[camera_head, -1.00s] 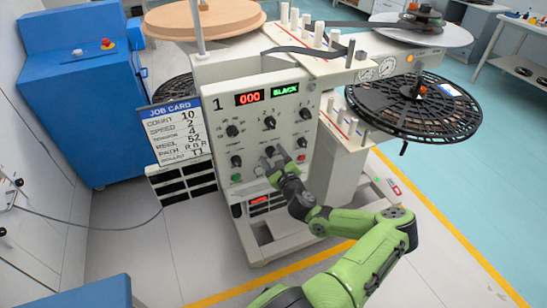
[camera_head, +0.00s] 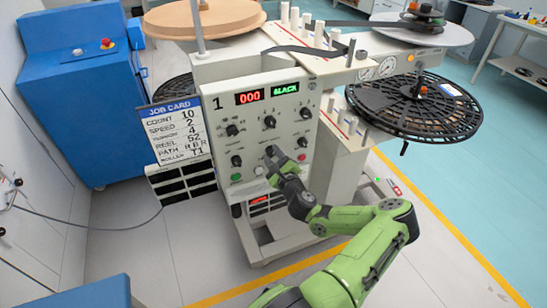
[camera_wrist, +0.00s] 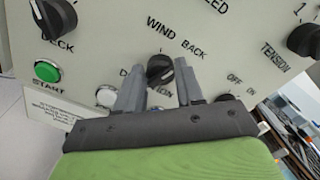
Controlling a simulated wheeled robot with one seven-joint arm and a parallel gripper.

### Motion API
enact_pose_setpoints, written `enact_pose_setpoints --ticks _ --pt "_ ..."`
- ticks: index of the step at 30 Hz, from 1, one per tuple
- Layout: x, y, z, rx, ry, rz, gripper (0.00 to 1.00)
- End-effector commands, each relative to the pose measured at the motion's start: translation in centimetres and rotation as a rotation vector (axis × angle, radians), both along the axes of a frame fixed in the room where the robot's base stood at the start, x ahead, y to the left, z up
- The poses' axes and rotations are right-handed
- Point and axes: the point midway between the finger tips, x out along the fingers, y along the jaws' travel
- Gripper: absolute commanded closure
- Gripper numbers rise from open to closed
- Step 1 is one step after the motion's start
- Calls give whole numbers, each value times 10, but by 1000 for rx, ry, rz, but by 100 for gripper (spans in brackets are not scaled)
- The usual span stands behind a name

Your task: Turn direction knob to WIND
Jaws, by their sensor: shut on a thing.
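The direction knob (camera_wrist: 160,69) is a black round knob with a white pointer line, on the pale panel. In the wrist view, WIND is printed above it and BACK to its upper right. The pointer line slants across the knob; which label it points at is hard to tell. My gripper (camera_wrist: 158,76) has one finger on each side of the knob and is shut on it. The fingers partly cover the DIRECTION label below. In the head view my gripper (camera_head: 274,153) is at the panel's lower middle, and the knob is largely hidden behind it.
The rewind machine's panel (camera_head: 245,128) carries several other knobs, with a tension knob (camera_wrist: 305,40) at right in the wrist view. A green START button (camera_wrist: 47,71) is at left. A job card (camera_head: 178,130) stands left of the panel. A black reel (camera_head: 440,105) sticks out at right.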

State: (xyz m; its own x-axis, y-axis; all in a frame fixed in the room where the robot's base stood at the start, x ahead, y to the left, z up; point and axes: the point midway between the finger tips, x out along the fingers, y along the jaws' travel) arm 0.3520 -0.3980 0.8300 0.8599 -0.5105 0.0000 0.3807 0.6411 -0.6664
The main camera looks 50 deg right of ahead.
Motion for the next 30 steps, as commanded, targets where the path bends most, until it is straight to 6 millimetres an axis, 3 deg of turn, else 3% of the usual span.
enact_pose_setpoints --ticks 18,30 --pt "1 1 -5 -489 290 0 93" --pt "0 1 -5 -688 410 0 93"
